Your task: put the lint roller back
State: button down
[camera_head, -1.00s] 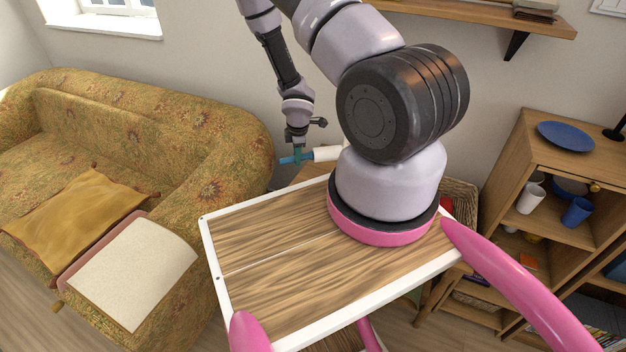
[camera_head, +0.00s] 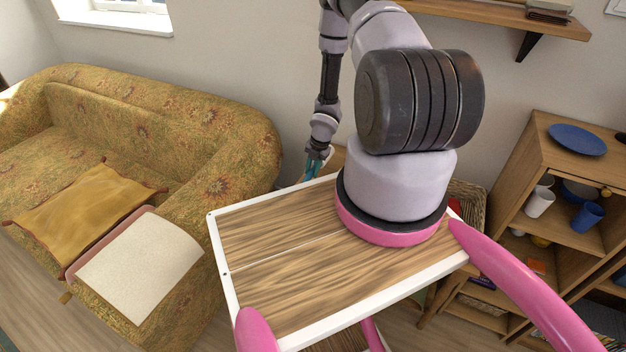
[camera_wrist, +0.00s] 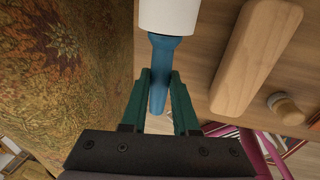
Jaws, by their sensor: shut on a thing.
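The lint roller has a blue handle and a white roll. In the wrist view the blue handle (camera_wrist: 159,75) lies between the two green fingers of my gripper (camera_wrist: 160,82), which is shut on it. The white roll (camera_wrist: 169,15) extends past the fingertips and is cut off by the frame's top edge. In the head view my gripper (camera_head: 313,167) hangs between the sofa arm and the wood-topped tray, with the blue handle (camera_head: 310,172) partly visible at it. The white roll is hidden there.
In the wrist view a wooden surface (camera_wrist: 205,75) carries a long pale wooden object (camera_wrist: 255,55) and a small round capped item (camera_wrist: 286,108). The patterned sofa (camera_head: 200,120) stands close on the left. A shelf unit (camera_head: 540,150) with cups and a blue plate (camera_head: 577,139) stands right.

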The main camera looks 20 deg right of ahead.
jog(key=shift+s+d+x, duration=0.15)
jog(key=shift+d+x, duration=0.05)
jog(key=shift+x, duration=0.9)
jog(key=shift+s+d+x, duration=0.15)
jog(key=shift+x, duration=1)
jog(key=shift+f, duration=0.1)
jog(key=shift+f, duration=0.15)
jog(key=c, duration=0.7)
grip_release()
jog(key=shift+f, duration=0.1)
jog(key=shift+s, duration=0.1)
